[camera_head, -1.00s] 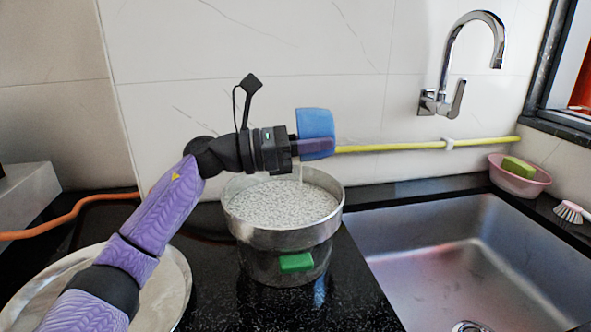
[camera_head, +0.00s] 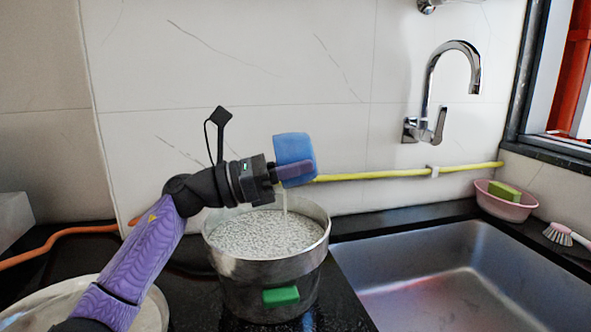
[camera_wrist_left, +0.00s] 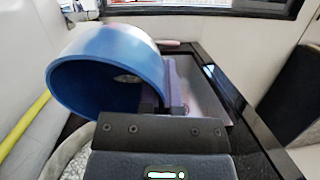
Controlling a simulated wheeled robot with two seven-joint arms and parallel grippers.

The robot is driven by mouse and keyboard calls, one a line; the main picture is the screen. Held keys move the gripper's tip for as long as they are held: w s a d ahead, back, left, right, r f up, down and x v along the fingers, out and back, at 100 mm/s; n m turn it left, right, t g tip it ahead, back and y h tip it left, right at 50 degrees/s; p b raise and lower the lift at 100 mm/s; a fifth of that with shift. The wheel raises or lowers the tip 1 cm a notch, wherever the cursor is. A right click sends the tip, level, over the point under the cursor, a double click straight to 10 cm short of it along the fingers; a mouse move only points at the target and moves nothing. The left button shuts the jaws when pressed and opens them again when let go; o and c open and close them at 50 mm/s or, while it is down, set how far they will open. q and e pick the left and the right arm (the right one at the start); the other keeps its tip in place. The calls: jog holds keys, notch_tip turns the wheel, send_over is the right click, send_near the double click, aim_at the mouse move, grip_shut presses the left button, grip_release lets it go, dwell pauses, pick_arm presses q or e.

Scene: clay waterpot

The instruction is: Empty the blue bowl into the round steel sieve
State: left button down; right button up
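My left gripper (camera_head: 284,170) is shut on the wall of the blue bowl (camera_head: 295,150), which is tipped on its side above the round steel sieve (camera_head: 262,270). The bowl's open mouth and inner wall show in the left wrist view (camera_wrist_left: 105,88). A thin pale stream falls from the bowl into the sieve. The sieve sits on a steel pot with a green tab (camera_head: 281,296) on its front. It holds a speckled, grainy pale content. The contents left inside the bowl are hard to make out. My right gripper is in neither view.
A round metal plate or lid (camera_head: 140,312) lies at the lower left. A sink (camera_head: 440,275) with a wall tap (camera_head: 440,90) is on the right. A pink basin with a sponge (camera_head: 505,200) and a brush (camera_head: 560,234) stand beyond it. A yellow pipe (camera_head: 380,175) runs along the wall.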

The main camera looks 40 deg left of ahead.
pick_arm(q)
jog(key=shift+w+r+p, duration=0.1)
jog(key=shift+r+p, duration=0.2)
jog(key=shift+p, duration=0.25)
jog(key=shift+w+a+p, duration=0.1)
jog(key=shift+p, duration=0.3)
jog(key=shift+f+b, duration=0.35)
jog(key=shift+b, duration=0.05)
jog(key=shift+s+t+h+b, duration=0.2)
jog(key=shift+t+h+b, duration=0.15)
jog(key=shift+b, duration=0.2)
jog(key=shift+s+a+r, duration=0.1)
jog(key=shift+s, duration=0.1)
